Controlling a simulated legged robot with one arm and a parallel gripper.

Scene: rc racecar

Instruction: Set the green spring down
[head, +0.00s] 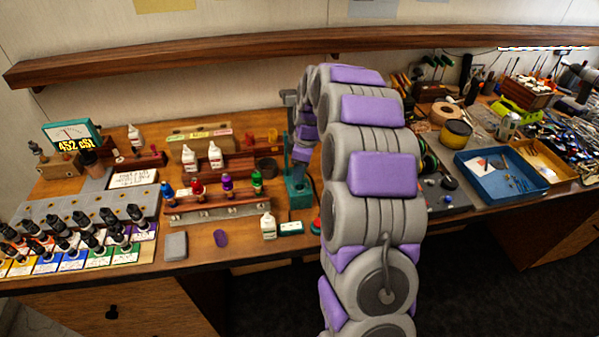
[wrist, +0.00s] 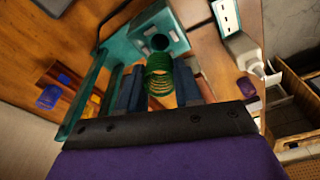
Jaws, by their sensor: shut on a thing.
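The green spring (wrist: 158,76) is a coil held between the two dark fingers of my gripper (wrist: 158,84) in the wrist view. My gripper is shut on it. Just beyond the spring in that view is a teal fixture (wrist: 174,36) with a round dark hole in its face. I cannot tell whether the spring touches the fixture. In the head view the teal fixture (head: 297,188) stands on the bench beside my arm. My arm's end reaches down near its top, and the spring cannot be made out there.
A rack (head: 215,207) with blue, red, purple and green capped pieces stands left of the fixture. A blue tray (head: 490,190) is at right.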

